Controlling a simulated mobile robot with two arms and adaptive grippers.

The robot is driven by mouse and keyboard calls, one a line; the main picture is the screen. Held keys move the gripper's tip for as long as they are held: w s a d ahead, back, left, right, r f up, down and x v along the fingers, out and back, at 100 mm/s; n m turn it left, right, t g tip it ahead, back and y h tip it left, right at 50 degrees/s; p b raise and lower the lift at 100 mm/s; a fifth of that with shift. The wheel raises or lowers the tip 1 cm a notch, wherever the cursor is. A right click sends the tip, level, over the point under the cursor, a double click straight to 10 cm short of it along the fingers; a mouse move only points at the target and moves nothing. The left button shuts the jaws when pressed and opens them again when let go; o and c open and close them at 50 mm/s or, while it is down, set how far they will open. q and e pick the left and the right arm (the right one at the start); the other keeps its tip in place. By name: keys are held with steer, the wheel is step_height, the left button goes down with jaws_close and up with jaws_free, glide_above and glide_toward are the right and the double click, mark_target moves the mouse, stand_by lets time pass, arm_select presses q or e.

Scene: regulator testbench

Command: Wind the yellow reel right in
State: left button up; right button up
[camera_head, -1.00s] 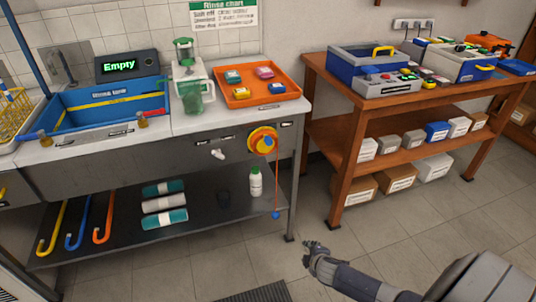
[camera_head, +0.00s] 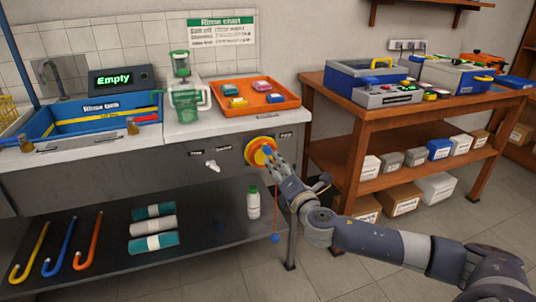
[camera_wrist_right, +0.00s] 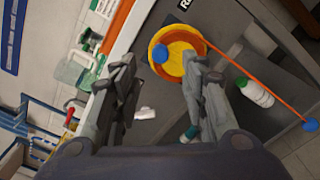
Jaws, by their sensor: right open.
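The yellow reel (camera_head: 257,153) is mounted on the grey front panel of the bench. It has an orange rim and a blue knob (camera_wrist_right: 160,54) on its face. An orange cord (camera_wrist_right: 262,85) runs from it and hangs down to a blue ball (camera_head: 275,238) below the bench front. My right gripper (camera_head: 273,164) is close in front of the reel and partly covers its lower right side. In the right wrist view its two fingers (camera_wrist_right: 160,78) are spread apart, with the reel beyond and between their tips. Contact cannot be told. My left gripper is not in view.
A white tap (camera_head: 212,166) sticks out of the panel left of the reel. A white bottle (camera_head: 253,202) stands on the lower shelf under it. An orange tray (camera_head: 270,108) is on the bench top. A wooden table (camera_head: 365,112) stands to the right.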

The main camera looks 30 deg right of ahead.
mark_target(269, 152)
steer(key=x, duration=0.8)
steer(key=shift+w+b, duration=0.25)
steer(key=shift+b, duration=0.15)
steer(key=shift+w, duration=0.45)
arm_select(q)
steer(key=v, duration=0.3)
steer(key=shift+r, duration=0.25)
arm_select(e)
steer(key=shift+w+d, duration=0.1)
steer(key=shift+c, duration=0.3)
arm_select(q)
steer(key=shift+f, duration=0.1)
arm_select(e)
jaws_close()
